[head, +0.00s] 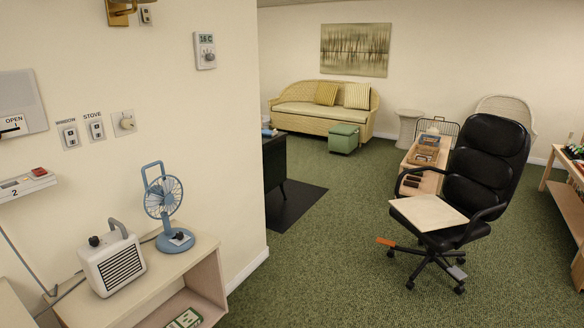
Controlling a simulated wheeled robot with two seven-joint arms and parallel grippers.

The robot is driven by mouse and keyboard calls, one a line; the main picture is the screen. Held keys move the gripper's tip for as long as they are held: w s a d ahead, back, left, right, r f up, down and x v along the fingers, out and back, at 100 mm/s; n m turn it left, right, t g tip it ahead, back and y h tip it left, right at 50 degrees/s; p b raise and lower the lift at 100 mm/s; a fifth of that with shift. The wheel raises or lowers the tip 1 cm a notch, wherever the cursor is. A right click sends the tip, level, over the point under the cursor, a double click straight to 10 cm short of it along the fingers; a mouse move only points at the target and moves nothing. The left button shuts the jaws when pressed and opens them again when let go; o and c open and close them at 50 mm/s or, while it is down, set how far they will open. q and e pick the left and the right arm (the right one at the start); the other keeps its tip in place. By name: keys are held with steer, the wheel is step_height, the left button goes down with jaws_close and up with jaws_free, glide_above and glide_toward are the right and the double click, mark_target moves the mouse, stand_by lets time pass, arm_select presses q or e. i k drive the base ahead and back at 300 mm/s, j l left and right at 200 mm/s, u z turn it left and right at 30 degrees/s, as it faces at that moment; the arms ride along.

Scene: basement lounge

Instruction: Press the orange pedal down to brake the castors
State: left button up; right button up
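The orange pedal (386,242) sticks out to the left from the low base of a black office chair (487,170). It is near the floor. Whether it is up or down is hard to tell at this size. The chair's castors (460,290) stand on the green carpet. A second, grey tab (457,272) sits on the right side of the base. A pale flat board (428,212) lies across the chair's seat front and left armrest area. Neither of my grippers is in view.
Open green carpet (330,280) lies in front of the chair. A shelf with a blue fan (164,205) and heater (112,262) stands at left. A wall corner juts out beside it. A wooden table (566,205) is at right; a low table (420,183) stands behind the chair.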

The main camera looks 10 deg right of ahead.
mark_target(378, 240)
steer(key=i+z, duration=0.15)
steer(key=i, duration=0.3)
steer(key=i+z, duration=0.15)
steer(key=i, duration=0.35)
steer(key=i+j+z, duration=0.15)
steer(key=i, duration=0.3)
steer(key=i+j+z, duration=0.15)
steer(key=i, duration=0.3)
steer(key=i+j+z, duration=0.15)
steer(key=i, duration=0.3)
steer(key=i+j+z, duration=0.5)
steer(key=i+j, duration=0.15)
steer(key=i+j+z, duration=0.25)
steer(key=j, duration=0.25)
steer(key=i+j+z, duration=0.25)
steer(key=j, duration=0.25)
